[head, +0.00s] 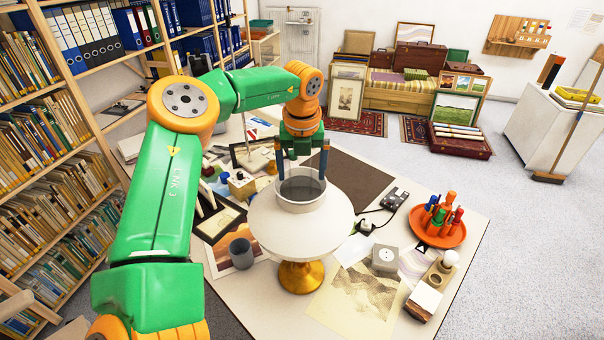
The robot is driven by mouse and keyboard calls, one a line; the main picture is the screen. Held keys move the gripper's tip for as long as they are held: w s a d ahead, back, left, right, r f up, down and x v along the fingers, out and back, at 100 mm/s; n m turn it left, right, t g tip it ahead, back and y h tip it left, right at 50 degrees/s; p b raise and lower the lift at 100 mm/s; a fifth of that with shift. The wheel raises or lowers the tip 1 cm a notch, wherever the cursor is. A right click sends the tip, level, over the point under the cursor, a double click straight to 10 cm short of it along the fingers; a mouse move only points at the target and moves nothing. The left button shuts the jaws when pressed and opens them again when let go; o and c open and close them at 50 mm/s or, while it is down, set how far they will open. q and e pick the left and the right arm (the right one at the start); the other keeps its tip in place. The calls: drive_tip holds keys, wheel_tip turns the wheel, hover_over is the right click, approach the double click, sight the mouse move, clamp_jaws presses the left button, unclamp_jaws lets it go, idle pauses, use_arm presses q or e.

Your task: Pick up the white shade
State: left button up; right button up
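The white shade (300,225) is a wide, pale dome with an upright open collar at its top. It sits over a lamp with a round brass base (300,277) on the table. My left gripper (302,172) points down at the collar from above and behind. Its two dark fingers are spread wide, one near each side of the collar's rim. I cannot tell whether the fingertips touch the rim or are inside or outside it. My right gripper is not in view.
The table (455,240) is crowded. A grey cup (241,254) and prints lie left and front of the lamp. An orange dish (437,229) with coloured-handled tools, a grey box (385,259) and a small bulb on a wooden block (440,268) are to the right. Shelves stand left.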

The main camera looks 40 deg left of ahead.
use_arm(q)
drive_tip(key=shift+s+r, duration=0.15)
drive_tip(key=shift+s, duration=0.1)
drive_tip(key=c, duration=0.7)
clamp_jaws()
drive_tip(key=shift+w, duration=0.1)
